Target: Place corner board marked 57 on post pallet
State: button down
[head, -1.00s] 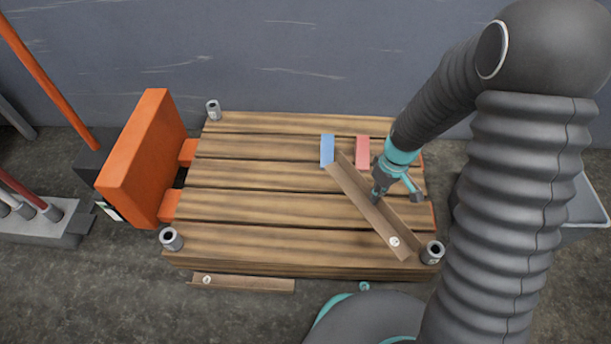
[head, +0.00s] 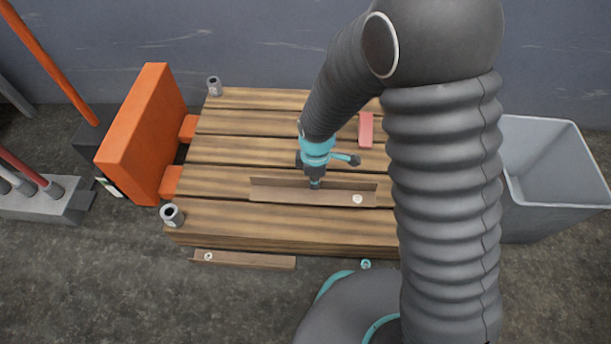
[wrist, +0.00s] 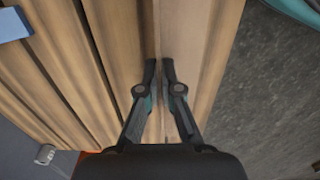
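A brown angled corner board (head: 285,193) with a round white mark lies level along the slats of the wooden post pallet (head: 235,225); I cannot read its mark. My gripper (head: 315,184) points down at its middle. In the wrist view my gripper's fingers (wrist: 160,66) are nearly together on the board's upright flange. I cannot tell whether the board touches the slats or hangs just above. A second corner board (head: 245,260) with a white mark lies along the pallet's front, its number too small to read.
A red block (head: 366,129) lies on the pallet; a blue block (wrist: 14,22) shows in the wrist view. Posts stand at the left corners (head: 214,86) and (head: 172,215). An orange panel (head: 143,135) stands left, a grey bin (head: 560,205) right. My arm hides the pallet's right end.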

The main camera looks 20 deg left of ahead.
jog(key=w+a+f, duration=0.1)
jog(key=a, duration=0.1)
jog(key=w+a+f, duration=0.2)
jog(key=shift+w+a+f, duration=0.15)
jog(key=shift+w+f, duration=0.05)
jog(key=shift+w, duration=0.1)
jog(key=shift+f+b, duration=0.5)
jog(key=shift+f, duration=1.5)
jog(key=shift+f, duration=0.15)
jog(key=c, duration=1.3)
grip_release()
notch_tip(320, 180, up, 12)
jog(key=shift+w+r+p, duration=0.1)
jog(key=shift+r+p, duration=0.1)
jog(key=shift+p, duration=0.6)
